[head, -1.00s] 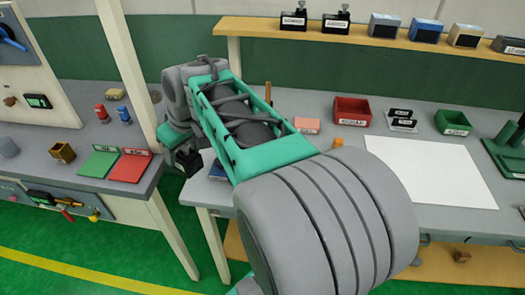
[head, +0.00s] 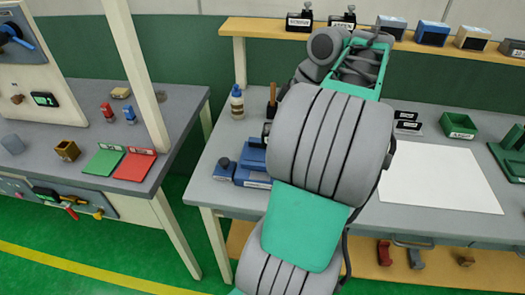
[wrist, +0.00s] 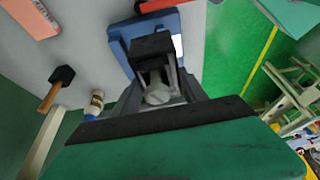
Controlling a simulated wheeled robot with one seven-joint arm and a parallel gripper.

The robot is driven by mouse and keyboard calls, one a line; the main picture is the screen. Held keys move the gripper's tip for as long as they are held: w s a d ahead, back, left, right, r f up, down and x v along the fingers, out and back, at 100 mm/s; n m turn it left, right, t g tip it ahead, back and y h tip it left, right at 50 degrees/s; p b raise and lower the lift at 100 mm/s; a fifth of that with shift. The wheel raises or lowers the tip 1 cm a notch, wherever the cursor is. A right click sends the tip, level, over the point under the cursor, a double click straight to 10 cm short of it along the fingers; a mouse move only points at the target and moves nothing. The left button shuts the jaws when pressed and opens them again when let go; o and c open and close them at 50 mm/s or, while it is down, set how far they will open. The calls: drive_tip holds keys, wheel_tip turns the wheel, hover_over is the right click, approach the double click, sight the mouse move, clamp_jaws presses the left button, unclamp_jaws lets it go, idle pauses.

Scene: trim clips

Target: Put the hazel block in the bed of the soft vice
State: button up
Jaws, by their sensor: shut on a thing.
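The blue vice (head: 253,158) stands at the front left of the grey bench in the head view, partly hidden behind my arm; I take it for the soft vice. In the wrist view a blue body (wrist: 122,57) lies beyond my fingertips. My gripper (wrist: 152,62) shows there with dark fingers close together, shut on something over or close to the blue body. The held piece is mostly hidden between the fingers, so its colour and whether it touches the vice cannot be told. The head view hides my gripper behind my arm.
A bottle (head: 237,102) and a wooden-handled tool (head: 272,101) stand behind the vice. The wrist view shows a pink block (wrist: 30,18) and a red piece (wrist: 157,5). A white sheet (head: 440,178) and green bin (head: 458,125) lie right. An open floor gap separates the left bench.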

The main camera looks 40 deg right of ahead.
drive_tip(key=w+f+b, duration=0.1)
drive_tip(key=w+f, duration=0.1)
drive_tip(key=f, duration=0.1)
drive_tip(key=w+f+b, duration=0.1)
drive_tip(key=w+f, duration=0.1)
drive_tip(key=w, duration=0.1)
drive_tip(key=shift+w+a+f, duration=0.1)
drive_tip(key=shift+a+f, duration=0.05)
drive_tip(key=shift+f, duration=0.25)
drive_tip(key=f, duration=0.1)
drive_tip(key=f+b, duration=0.1)
drive_tip(key=f, duration=0.1)
drive_tip(key=shift+w, duration=0.3)
drive_tip(key=shift+f, duration=0.25)
drive_tip(key=shift+f+b, duration=0.2)
drive_tip(key=shift+b, duration=0.1)
drive_tip(key=o, duration=1.5)
drive_tip(key=shift+r, duration=0.1)
